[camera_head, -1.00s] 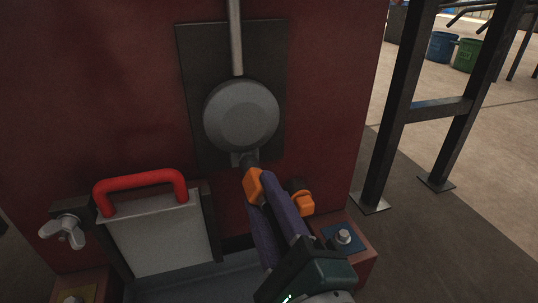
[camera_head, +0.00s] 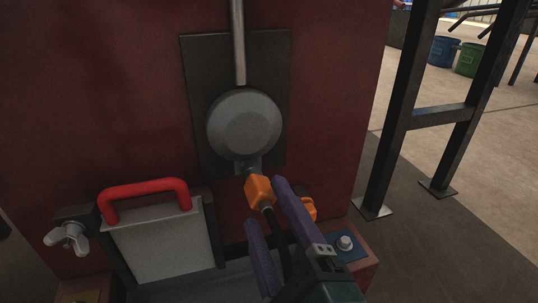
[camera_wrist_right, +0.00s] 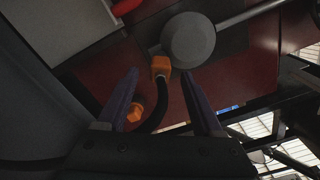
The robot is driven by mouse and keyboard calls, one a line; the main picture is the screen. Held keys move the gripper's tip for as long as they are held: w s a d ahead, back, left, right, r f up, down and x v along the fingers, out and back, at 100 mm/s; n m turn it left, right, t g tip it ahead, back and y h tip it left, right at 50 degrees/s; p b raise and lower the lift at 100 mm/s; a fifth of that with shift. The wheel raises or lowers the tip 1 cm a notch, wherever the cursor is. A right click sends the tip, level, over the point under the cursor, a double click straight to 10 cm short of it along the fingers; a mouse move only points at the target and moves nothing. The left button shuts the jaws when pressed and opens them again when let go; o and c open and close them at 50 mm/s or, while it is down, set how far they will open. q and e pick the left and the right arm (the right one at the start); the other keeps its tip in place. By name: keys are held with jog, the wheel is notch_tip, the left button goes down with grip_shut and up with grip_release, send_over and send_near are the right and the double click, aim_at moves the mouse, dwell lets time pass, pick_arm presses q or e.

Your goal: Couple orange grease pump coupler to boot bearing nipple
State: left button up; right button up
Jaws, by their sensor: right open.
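The orange coupler (camera_head: 258,188) is at the small nipple fitting (camera_head: 251,169) under the round grey boot bearing (camera_head: 244,124). It appears to meet the fitting, but I cannot tell whether it is seated. A black hose (camera_head: 271,220) runs from the coupler down between my fingers. My right gripper (camera_head: 266,203) is open, its purple fingers apart on either side of the hose, just below the coupler. In the right wrist view the coupler (camera_wrist_right: 161,66) sits beyond the fingertips against the grey bearing (camera_wrist_right: 188,40). My left gripper is not in view.
A second orange part (camera_head: 308,206) is partly hidden behind my right finger. A plate with a red handle (camera_head: 144,191) and a wing nut (camera_head: 68,234) stand at left. A bolted block (camera_head: 344,243) is at right. A dark steel frame (camera_head: 440,115) stands farther right.

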jog(key=p+v, duration=0.3)
jog(key=v, duration=0.5)
jog(key=shift+s, duration=0.2)
